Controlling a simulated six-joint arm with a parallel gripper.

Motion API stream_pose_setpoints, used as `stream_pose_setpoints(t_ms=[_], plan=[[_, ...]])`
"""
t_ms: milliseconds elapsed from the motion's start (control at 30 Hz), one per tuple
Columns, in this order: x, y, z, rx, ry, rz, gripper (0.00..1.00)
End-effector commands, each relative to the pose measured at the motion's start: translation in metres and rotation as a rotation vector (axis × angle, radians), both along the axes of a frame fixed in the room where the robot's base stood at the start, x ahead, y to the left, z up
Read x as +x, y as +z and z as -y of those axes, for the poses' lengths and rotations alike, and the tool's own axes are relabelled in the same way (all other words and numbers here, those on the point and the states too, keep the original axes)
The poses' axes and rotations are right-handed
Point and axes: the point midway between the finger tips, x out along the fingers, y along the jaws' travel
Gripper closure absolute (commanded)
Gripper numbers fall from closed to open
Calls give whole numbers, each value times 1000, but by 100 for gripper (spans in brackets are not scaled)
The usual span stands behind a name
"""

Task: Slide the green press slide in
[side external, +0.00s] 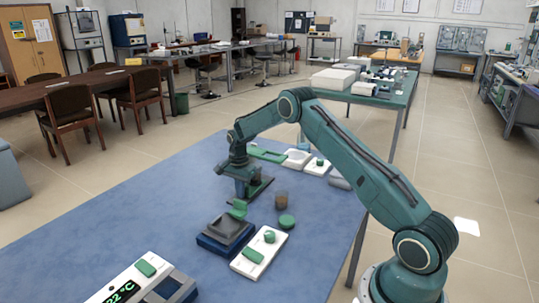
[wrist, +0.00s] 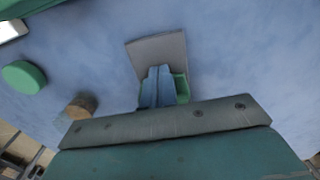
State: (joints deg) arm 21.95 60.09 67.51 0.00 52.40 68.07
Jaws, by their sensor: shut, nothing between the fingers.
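In the wrist view a grey plate (wrist: 157,48) lies just beyond the fingertips, and a green part (wrist: 181,87) shows beside and behind the fingers. This green part looks like the press slide, but the fingers and wrist hide much of it. I cannot tell whether the fingers touch it or how far in it sits.
A brown cylinder (side external: 281,200) and a green disc (side external: 287,222) stand right of the gripper. Nearer are a dark blue box (side external: 222,238), a white panel with green parts (side external: 244,268) and a unit with a temperature display (side external: 122,291). White and green items (side external: 297,158) lie behind.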

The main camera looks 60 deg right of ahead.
Motion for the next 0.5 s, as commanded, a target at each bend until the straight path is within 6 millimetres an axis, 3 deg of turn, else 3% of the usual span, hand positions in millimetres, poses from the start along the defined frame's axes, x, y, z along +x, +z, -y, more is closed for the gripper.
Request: stream_pose_setpoints(t_ms=[500], plan=[[0,0,22,0,-1,0,100]])
